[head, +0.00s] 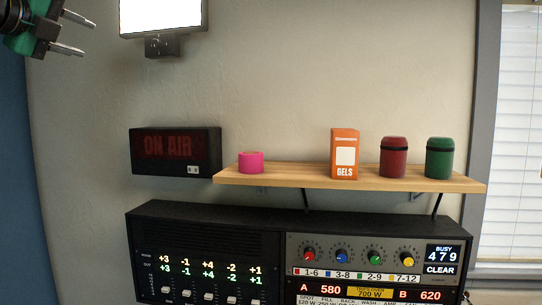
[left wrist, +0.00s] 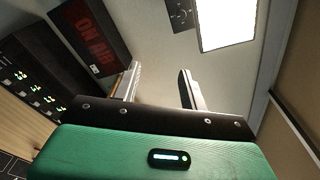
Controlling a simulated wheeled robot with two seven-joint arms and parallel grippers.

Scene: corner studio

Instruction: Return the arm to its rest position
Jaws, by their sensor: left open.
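My left gripper (head: 75,35) is at the top left corner of the head view, up in the air in front of the wall. Its two fingers are apart with nothing between them. In the left wrist view the same gripper (left wrist: 158,88) shows its two open fingers and empty space between them. The on-air sign and the lit panel lie beyond the fingers. My right gripper is not in view.
A wooden shelf (head: 290,177) holds a pink roll (head: 251,162), an orange gels box (head: 344,155), a red canister (head: 394,158) and a green canister (head: 439,159). The on-air sign (head: 175,152) and light panel (head: 162,15) are on the wall. A black console (head: 205,216) stands below.

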